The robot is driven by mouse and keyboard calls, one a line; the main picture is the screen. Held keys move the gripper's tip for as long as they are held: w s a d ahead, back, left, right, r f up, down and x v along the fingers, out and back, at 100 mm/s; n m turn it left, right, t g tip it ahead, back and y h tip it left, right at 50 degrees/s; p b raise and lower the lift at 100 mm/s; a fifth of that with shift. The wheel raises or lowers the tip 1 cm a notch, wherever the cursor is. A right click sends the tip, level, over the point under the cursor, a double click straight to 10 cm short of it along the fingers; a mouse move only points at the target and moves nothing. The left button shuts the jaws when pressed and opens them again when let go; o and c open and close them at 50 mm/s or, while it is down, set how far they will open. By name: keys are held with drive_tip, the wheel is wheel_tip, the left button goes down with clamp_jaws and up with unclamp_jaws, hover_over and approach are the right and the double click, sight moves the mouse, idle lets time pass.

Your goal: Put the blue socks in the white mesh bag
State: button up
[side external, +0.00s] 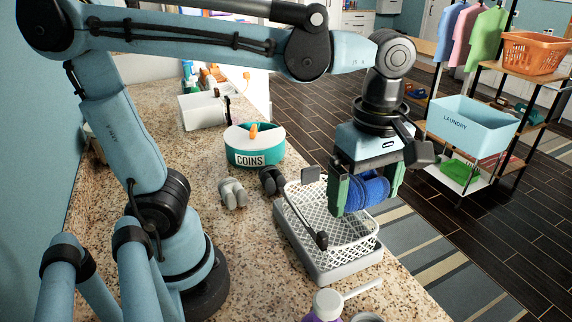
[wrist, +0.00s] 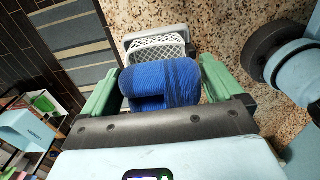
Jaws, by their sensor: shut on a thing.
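My gripper (side external: 364,194) is shut on the blue socks (side external: 358,190), a rolled ribbed bundle between its green fingers. The socks also show in the wrist view (wrist: 162,82), spanning most of the gap between the fingers. The white mesh bag (side external: 305,215) looks like an open basket with lattice walls, standing on a grey base on the counter. My gripper holds the socks above its right, far part. In the wrist view the mesh (wrist: 155,48) shows just beyond the socks, which hide part of it. I cannot see what lies inside.
A pair of grey rolled socks (side external: 232,194) lies left of the mesh bag. A dark object (side external: 270,180) is at its left rim. A teal COINS container (side external: 254,146) stands behind. A purple bottle (side external: 326,306) is at the front. The counter's right edge is close to the bag.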

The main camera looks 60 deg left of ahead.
hover_over(357, 220)
wheel_tip(357, 220, down, 4)
drive_tip(key=shift+f, duration=2.05)
drive_tip(key=shift+f, duration=0.6)
drive_tip(key=o, duration=0.7)
